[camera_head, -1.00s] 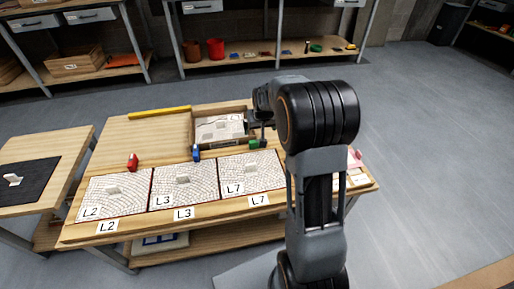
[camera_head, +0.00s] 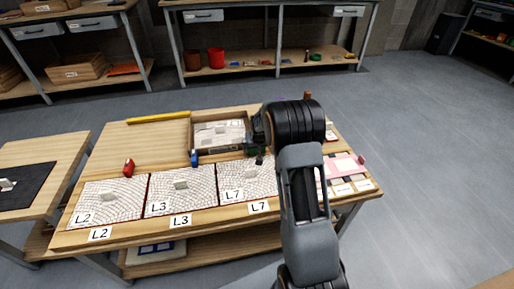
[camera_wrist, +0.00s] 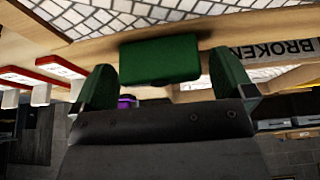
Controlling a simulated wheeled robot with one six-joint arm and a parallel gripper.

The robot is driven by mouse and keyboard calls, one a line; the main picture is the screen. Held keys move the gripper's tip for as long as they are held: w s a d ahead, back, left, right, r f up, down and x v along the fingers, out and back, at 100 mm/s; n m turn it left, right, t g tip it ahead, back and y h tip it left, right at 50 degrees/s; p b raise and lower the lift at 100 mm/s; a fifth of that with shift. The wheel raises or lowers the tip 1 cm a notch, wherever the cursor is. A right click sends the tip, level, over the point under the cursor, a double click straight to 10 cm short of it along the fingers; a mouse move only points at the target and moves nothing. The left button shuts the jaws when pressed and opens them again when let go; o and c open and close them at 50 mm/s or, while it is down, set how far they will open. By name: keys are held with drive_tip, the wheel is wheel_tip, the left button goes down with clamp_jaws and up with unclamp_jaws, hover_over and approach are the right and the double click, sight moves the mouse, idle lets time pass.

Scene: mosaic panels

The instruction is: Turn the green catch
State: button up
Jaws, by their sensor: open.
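The green catch (camera_wrist: 160,61) is a small green block on the table edge of the panels, at the upper middle of the wrist view. In the head view it is a small green patch (camera_head: 252,150) above panel L7, partly hidden by my arm. My gripper (camera_wrist: 162,66) is open, with one finger to the left and one to the right of the catch. Gaps show between fingers and catch; contact cannot be made out. Panel L7 (camera_head: 236,186) lies just in front of the catch.
A blue catch (camera_head: 194,158) and a red catch (camera_head: 129,168) stand above panels L3 (camera_head: 200,190) and L2 (camera_head: 120,195). A wooden tray (camera_head: 192,135) with pieces lies behind. A pink panel (camera_head: 345,165) is right of my arm. A yellow bar (camera_head: 158,115) lies at the back.

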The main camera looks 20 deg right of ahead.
drive_tip(key=c, duration=0.9)
drive_tip(key=shift+f+n, duration=0.1)
drive_tip(key=shift+n, duration=0.2)
drive_tip(key=n+y+b, duration=0.2)
drive_tip(key=n+b, duration=0.1)
drive_tip(key=n, duration=0.1)
drive_tip(key=shift+f+b, duration=0.15)
drive_tip(key=shift+b, duration=0.2)
drive_tip(key=n+b, duration=0.1)
drive_tip(key=n, duration=0.1)
drive_tip(key=n+y+b, duration=0.1)
drive_tip(key=n, duration=0.1)
drive_tip(key=shift+n+g+y+b, duration=0.3)
drive_tip(key=shift+b, duration=0.05)
drive_tip(key=n, duration=0.1)
drive_tip(key=n+g+y, duration=0.1)
drive_tip(key=n, duration=0.2)
drive_tip(key=shift+r, duration=0.25)
drive_tip(key=shift+n+g+y+p, duration=0.3)
drive_tip(key=shift+n+g+p, duration=0.45)
drive_tip(key=shift+n, duration=1.45)
drive_tip(key=shift+n+g, duration=0.25)
drive_tip(key=shift+n, duration=0.05)
